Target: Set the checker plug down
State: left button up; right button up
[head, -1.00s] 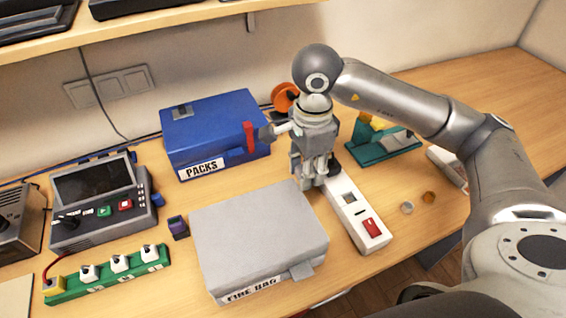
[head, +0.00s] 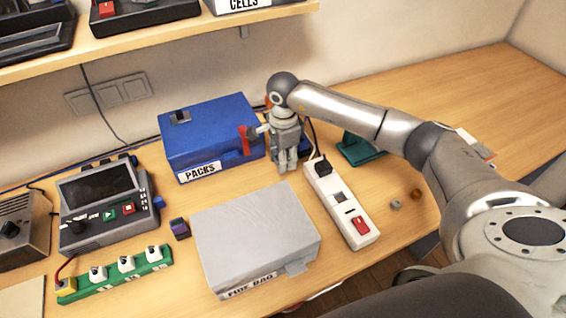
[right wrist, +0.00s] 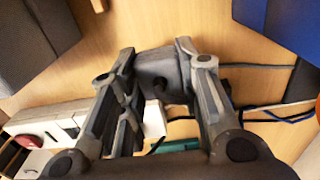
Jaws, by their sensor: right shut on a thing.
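My right gripper (head: 287,166) is low over the table between the blue PACKS box and the white power strip. In the right wrist view it (right wrist: 156,50) is shut on a dark grey block, which I take to be the checker plug (right wrist: 160,72). The plug sits between the fingertips, with bare wood around it; I cannot tell whether it touches the table. In the head view the fingers hide it. My left gripper is not in view.
The white power strip (head: 340,205) with a black plug (head: 323,168) in its far end stands right of the gripper. The blue PACKS box (head: 208,135) is left, the grey FIRE BAG box (head: 255,235) in front. Cables run behind. Bare table lies between the boxes.

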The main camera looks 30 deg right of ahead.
notch_tip(320, 180, down, 3)
jog(key=shift+w+r+p, duration=0.1)
jog(key=shift+p, duration=0.9)
jog(key=shift+f, duration=0.25)
jog(key=shift+f, duration=0.1)
jog(key=shift+f+b, duration=0.15)
jog(key=shift+b, duration=0.2)
jog(key=o, duration=1)
